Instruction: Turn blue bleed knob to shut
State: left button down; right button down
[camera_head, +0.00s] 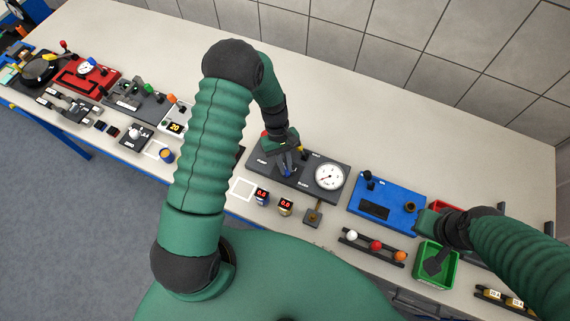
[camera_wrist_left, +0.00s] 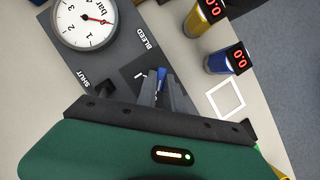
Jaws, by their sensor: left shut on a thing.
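The dark grey panel (camera_head: 310,193) carries a white pressure gauge (camera_head: 329,177) with a red needle. The wrist view also shows the gauge (camera_wrist_left: 88,22) and the labels SHUT and BLEED. My left gripper (camera_head: 286,170) is over the panel's left part. In the wrist view my left gripper's fingers (camera_wrist_left: 164,92) are closed around the blue bleed knob (camera_wrist_left: 161,74), of which only the upper part shows. The knob's exact angle is mostly hidden by the fingers.
A black knob (camera_wrist_left: 104,88) stands beside the SHUT label. Two small cans with red displays, blue (camera_head: 262,197) and yellow (camera_head: 286,206), stand in front of the panel. A blue panel (camera_head: 388,203) and the green bin (camera_head: 451,272) are to the right. The table behind is clear.

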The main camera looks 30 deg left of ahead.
pick_arm(q)
jog(key=c, duration=1.5)
grip_release()
jog(key=shift+s+d, duration=0.15)
jog(key=shift+s, duration=0.1)
jog(key=shift+o, duration=0.2)
jog(key=shift+w, duration=0.2)
jog(key=shift+w+r, duration=0.1)
jog(key=shift+r, duration=0.05)
jog(key=b+v, duration=0.3)
jog(key=v, duration=1.3)
jog(key=shift+b, duration=0.3)
jog(key=s+d+f+m+t+y+b, duration=0.1)
jog(key=s+d+f+m+t+b, duration=0.1)
jog(key=s+m, duration=0.3)
jog(key=s+d+f+m+t+y+b, duration=0.2)
jog(key=s+d+f+m+t+b, duration=0.1)
jog(key=s, duration=0.4)
jog(key=shift+d+m+t, duration=0.3)
jog(key=shift+d+m, duration=0.05)
jog(key=shift+m, duration=0.55)
